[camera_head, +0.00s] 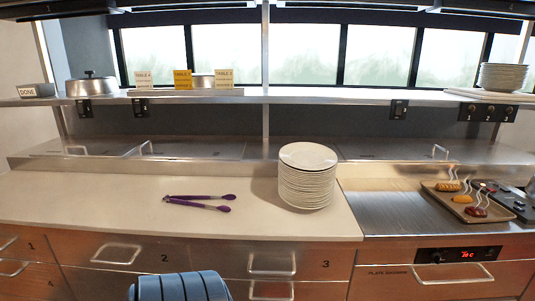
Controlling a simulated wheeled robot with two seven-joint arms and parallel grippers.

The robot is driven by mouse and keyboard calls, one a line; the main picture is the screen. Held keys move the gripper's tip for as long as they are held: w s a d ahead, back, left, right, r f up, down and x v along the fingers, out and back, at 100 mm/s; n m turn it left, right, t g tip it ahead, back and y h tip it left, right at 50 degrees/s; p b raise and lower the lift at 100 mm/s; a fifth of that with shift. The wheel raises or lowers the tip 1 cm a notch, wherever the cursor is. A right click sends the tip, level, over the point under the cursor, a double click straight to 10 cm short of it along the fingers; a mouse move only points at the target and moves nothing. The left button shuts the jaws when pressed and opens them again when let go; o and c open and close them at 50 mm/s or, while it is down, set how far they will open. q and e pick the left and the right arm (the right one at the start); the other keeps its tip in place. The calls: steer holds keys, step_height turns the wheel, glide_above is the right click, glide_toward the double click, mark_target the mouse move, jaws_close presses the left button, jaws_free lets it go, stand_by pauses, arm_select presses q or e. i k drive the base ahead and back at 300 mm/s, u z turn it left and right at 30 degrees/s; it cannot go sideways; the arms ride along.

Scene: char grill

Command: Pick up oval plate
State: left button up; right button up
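A tall stack of white plates (306,187) stands on the pale counter (90,205), right of the middle. Its top plate (308,155) is bare and looks slightly oval, though the slanted view makes its true shape hard to tell. A second stack of white plates (503,77) stands on the right end of the upper shelf; its outline is too small to judge as oval or round. Neither of my grippers shows in the head view.
Purple-handled tongs (200,201) lie left of the stack. A tray of steaming food (468,210) sits on the steel surface (395,212) at right. The upper shelf (300,96) runs above the counter. A blue-grey ribbed object (180,287) shows at the bottom edge. The counter's left is clear.

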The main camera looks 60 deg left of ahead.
mark_target(303, 155)
steer(key=u, duration=0.9)
steer(key=i, duration=0.85)
steer(key=u, duration=0.7)
